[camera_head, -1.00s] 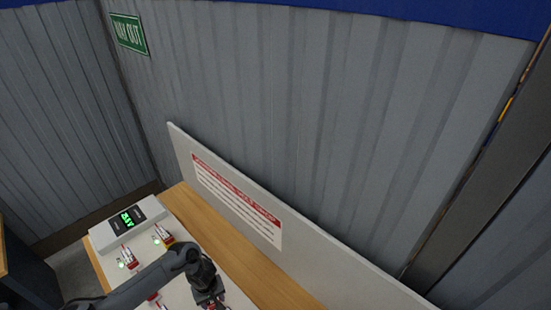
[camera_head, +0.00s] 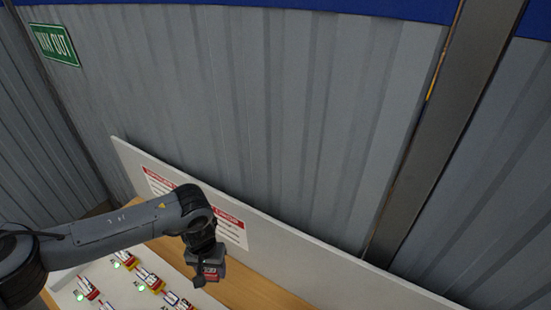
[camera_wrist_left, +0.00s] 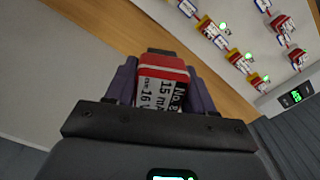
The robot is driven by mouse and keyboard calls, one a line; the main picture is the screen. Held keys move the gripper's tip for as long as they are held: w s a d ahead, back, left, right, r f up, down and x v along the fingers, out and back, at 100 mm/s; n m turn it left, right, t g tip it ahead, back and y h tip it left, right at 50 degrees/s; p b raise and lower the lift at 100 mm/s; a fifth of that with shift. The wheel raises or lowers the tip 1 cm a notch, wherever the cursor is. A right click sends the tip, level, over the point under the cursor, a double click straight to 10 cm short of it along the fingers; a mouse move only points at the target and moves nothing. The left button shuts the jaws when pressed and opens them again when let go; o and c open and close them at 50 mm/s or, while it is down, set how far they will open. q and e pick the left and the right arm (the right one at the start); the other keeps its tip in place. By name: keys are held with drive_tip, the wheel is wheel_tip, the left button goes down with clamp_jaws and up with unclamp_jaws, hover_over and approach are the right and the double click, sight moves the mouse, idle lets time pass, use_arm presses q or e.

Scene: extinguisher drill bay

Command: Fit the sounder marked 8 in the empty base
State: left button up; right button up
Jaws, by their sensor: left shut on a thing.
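The label's top line reads "No. 8". In the head view the sounder is small and partly covered by the gripper. Several red and yellow units stand on a pale board (camera_wrist_left: 195,62), with small green lights beside some. I cannot tell which base there is empty. My right gripper is not in view.
A low pale panel with a red-headed notice (camera_head: 232,229) stands along the bench's back. A bare wooden strip (camera_head: 250,288) lies in front of it. A display box with green characters (camera_wrist_left: 295,96) sits at the board's end. A dark post (camera_head: 430,140) stands at right.

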use_arm(q)
drive_tip(key=shift+w+a+r, duration=0.15)
drive_tip(key=shift+a+r, duration=0.15)
drive_tip(key=shift+w+a+r, duration=0.1)
drive_tip(key=shift+w+a, duration=0.35)
drive_tip(key=shift+w, duration=0.4)
drive_tip(key=w+d+r+n, duration=0.2)
drive_tip(key=w+r, duration=0.3)
drive_tip(key=w, duration=0.3)
drive_tip(key=s+a+f+n+b, duration=0.1)
drive_tip(key=s+a+f+n, duration=0.25)
drive_tip(key=a+f, duration=0.45)
drive_tip(key=s+a+f+n+b, duration=0.15)
drive_tip(key=a+f+n, duration=0.25)
drive_tip(key=a+f, duration=0.4)
drive_tip(key=s+a+f+n+b, duration=0.1)
drive_tip(key=s+a+f+b, duration=0.1)
drive_tip(key=s+f, duration=0.5)
drive_tip(key=s+a+f+n+b, duration=0.1)
drive_tip(key=s+a+f+b, duration=0.1)
drive_tip(key=s+a+f, duration=0.2)
drive_tip(key=s+a+f+n+b, duration=0.1)
drive_tip(key=s+a+f+b, duration=0.2)
drive_tip(key=s+f, duration=0.6)
drive_tip(key=shift+s+a+f, duration=0.15)
drive_tip(key=shift+f, duration=0.25)
drive_tip(key=shift+s+a+f, duration=0.1)
drive_tip(key=shift+s+f, duration=0.05)
drive_tip(key=shift+f, duration=0.25)
